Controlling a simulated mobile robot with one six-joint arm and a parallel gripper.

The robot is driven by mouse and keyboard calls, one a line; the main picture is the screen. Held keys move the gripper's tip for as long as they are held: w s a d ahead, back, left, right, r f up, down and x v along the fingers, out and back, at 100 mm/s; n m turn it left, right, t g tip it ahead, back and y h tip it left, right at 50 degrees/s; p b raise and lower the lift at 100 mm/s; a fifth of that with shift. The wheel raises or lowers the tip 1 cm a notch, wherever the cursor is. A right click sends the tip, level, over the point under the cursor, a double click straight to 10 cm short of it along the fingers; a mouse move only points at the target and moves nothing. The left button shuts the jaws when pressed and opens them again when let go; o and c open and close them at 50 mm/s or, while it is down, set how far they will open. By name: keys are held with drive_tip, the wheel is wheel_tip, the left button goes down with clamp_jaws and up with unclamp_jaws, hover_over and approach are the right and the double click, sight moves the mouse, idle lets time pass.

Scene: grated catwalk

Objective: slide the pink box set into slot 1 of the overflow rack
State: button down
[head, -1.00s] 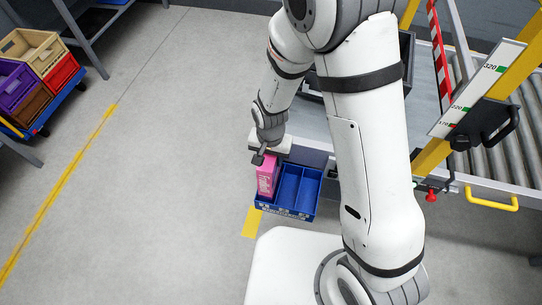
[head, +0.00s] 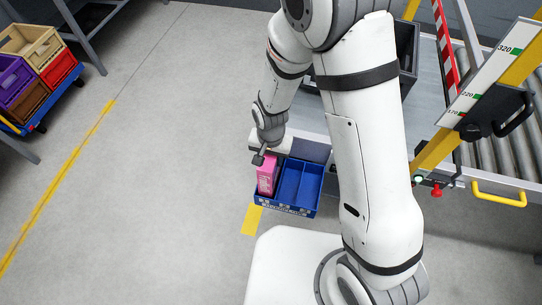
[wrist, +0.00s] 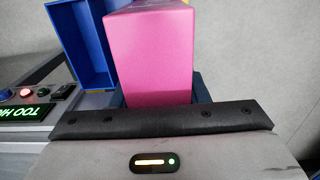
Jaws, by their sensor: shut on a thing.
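The pink box set (head: 266,178) stands roughly upright at the left compartment of the blue overflow rack (head: 287,211). Its lower part is behind the rack's front wall; I cannot tell if it touches the floor of the slot. The compartments to its right look empty. The slot labels on the front are too small to read. My gripper (head: 260,156) is shut on the top of the box. In the wrist view the pink box (wrist: 150,55) fills the middle, with the blue rack (wrist: 78,45) beside it; the fingertips are hidden there.
A grey bench and a roller conveyor (head: 500,140) with a yellow handle (head: 498,198) stand at the right. A dark bin is partly hidden behind my arm. A cart with coloured crates (head: 38,75) is far left. The floor between is clear.

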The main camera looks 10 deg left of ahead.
wheel_tip(320, 180, down, 4)
drive_tip(key=b, duration=0.3)
drive_tip(key=shift+r, duration=0.2)
idle(0.6)
drive_tip(key=shift+c, duration=1.8)
unclamp_jaws()
drive_tip(key=shift+r, duration=0.1)
drive_tip(key=shift+r+p, duration=2.8)
drive_tip(key=shift+r, duration=1.1)
drive_tip(key=shift+r, duration=0.1)
